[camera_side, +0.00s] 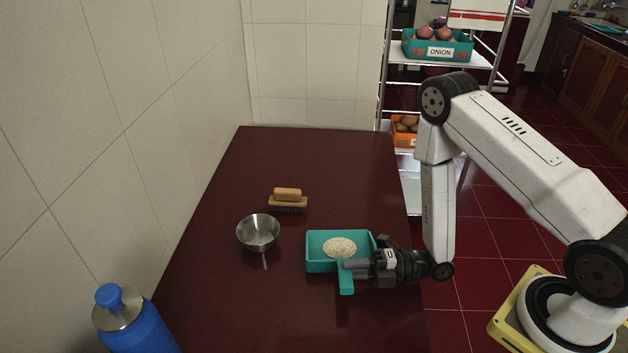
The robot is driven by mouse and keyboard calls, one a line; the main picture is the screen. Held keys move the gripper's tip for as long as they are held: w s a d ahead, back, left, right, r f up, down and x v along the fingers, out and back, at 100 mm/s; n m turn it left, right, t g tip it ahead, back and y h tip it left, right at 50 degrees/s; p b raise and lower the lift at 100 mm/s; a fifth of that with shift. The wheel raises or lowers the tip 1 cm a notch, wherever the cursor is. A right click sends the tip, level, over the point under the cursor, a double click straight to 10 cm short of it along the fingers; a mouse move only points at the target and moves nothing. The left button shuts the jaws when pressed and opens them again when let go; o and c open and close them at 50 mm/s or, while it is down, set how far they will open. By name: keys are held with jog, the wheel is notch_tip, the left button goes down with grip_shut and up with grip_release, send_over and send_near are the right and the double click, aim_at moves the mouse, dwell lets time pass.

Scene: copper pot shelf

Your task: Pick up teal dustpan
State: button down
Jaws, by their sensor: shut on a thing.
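The teal dustpan (317,264) is on or just above the dark red table; I cannot tell whether it touches. It holds a mound of pale grainy material (340,247). Its short handle (346,284) points toward the front of the table. My gripper (352,266) reaches in from the right and is shut on the dustpan near its handle. The gripper's fingers hide part of the dustpan's front right side.
A metal bowl (258,232) stands left of the dustpan, and a wooden brush (288,201) lies behind it. A blue bottle (137,325) is at the front left by the tiled wall. The table's (300,150) back is clear. A shelf rack (404,165) with crates stands behind right.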

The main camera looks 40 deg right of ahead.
notch_tip(320, 180, up, 10)
jog(key=shift+f, duration=0.2)
dwell(0.6)
jog(key=shift+a, duration=0.1)
dwell(1.1)
jog(key=shift+w+a, duration=0.35)
jog(key=shift+a, duration=0.05)
jog(key=w+a+r, duration=0.2)
jog(key=a, duration=0.7)
jog(key=w+a+r, duration=0.2)
jog(key=w+a, duration=0.1)
jog(key=a, duration=0.6)
jog(key=shift+w+a, duration=0.2)
jog(key=shift+w, duration=0.05)
jog(key=shift+w+d+f, duration=0.1)
jog(key=shift+w+d, duration=0.15)
